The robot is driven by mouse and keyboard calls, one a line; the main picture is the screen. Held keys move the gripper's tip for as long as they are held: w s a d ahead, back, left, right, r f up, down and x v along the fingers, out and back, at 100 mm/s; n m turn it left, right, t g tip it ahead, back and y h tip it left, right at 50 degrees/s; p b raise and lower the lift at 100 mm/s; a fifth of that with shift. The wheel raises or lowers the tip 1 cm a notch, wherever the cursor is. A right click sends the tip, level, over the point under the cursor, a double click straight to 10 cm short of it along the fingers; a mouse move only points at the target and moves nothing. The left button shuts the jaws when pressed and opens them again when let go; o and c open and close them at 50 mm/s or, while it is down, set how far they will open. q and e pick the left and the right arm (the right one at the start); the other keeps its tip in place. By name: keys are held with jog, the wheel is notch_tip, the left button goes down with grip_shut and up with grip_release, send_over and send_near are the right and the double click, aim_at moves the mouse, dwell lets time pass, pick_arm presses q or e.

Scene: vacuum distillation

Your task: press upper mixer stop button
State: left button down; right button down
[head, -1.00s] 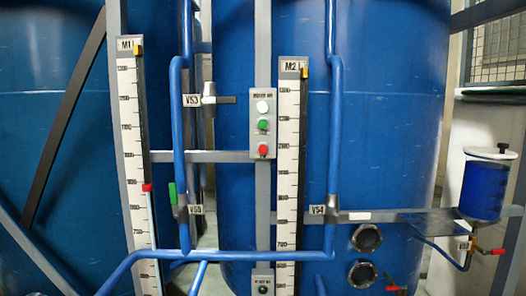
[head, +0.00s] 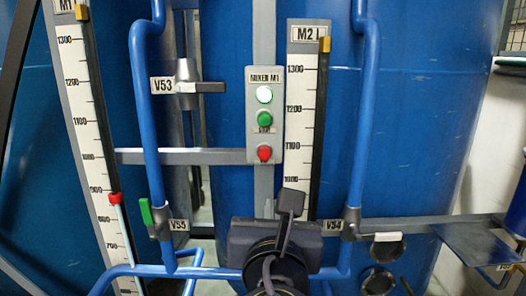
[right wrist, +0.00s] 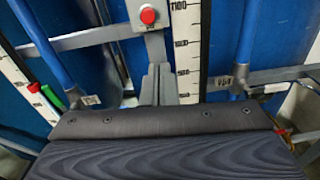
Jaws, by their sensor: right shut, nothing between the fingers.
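The upper mixer panel (head: 251,125) is a grey box labelled MIXER M1 on a vertical post. It carries a white lamp or button (head: 264,94) on top, a green button (head: 265,119) in the middle and a red button (head: 265,153) at the bottom. The red button also shows at the top of the right wrist view (right wrist: 148,16). My right gripper (head: 291,203) is shut and empty, below and slightly right of the red button, apart from it in the picture. Its closed fingers also show in the right wrist view (right wrist: 157,84). My left gripper is out of view.
Scale M1 (head: 95,150) stands left and scale M2 (head: 300,110) stands just right of the panel. Blue pipes (head: 147,110) run on both sides, with valve V53 (head: 186,86) at the left and V54 (head: 349,222) at lower right. Large blue tanks (head: 420,110) stand behind.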

aim_at(264, 160)
jog(key=shift+a+r+n+t+y, duration=0.3)
jog(key=shift+a+r+n, duration=0.2)
jog(key=shift+a+r, duration=0.25)
jog(key=w+p, duration=0.3)
jog(key=w, duration=1.1)
jog(key=shift+p, duration=0.4)
